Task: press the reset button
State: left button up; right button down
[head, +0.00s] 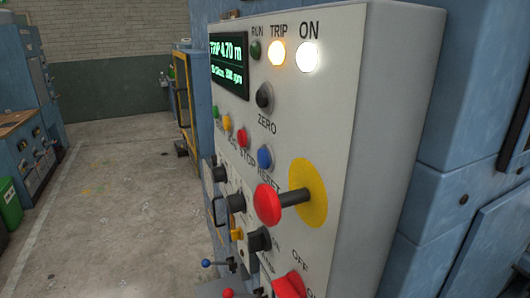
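The reset button is a small round blue button (265,158) on the front face of a grey control panel (330,140), with the label RESET under it. It ends a slanting row after a red button (241,138) labelled STOP, a yellow one (227,125) and a green one (215,112). I see the panel at a steep angle, so I cannot tell whether the blue button is pressed in. The display (229,67) reads TRIP in green, and the TRIP lamp (277,53) and ON lamp (308,57) are lit. Neither gripper is in view.
A large red mushroom knob (268,204) sticks out from a yellow disc (308,193) just below the blue button. A black ZERO knob (265,97) sits above. Black knobs and a red switch (290,285) are lower down. Open concrete floor (110,220) lies left.

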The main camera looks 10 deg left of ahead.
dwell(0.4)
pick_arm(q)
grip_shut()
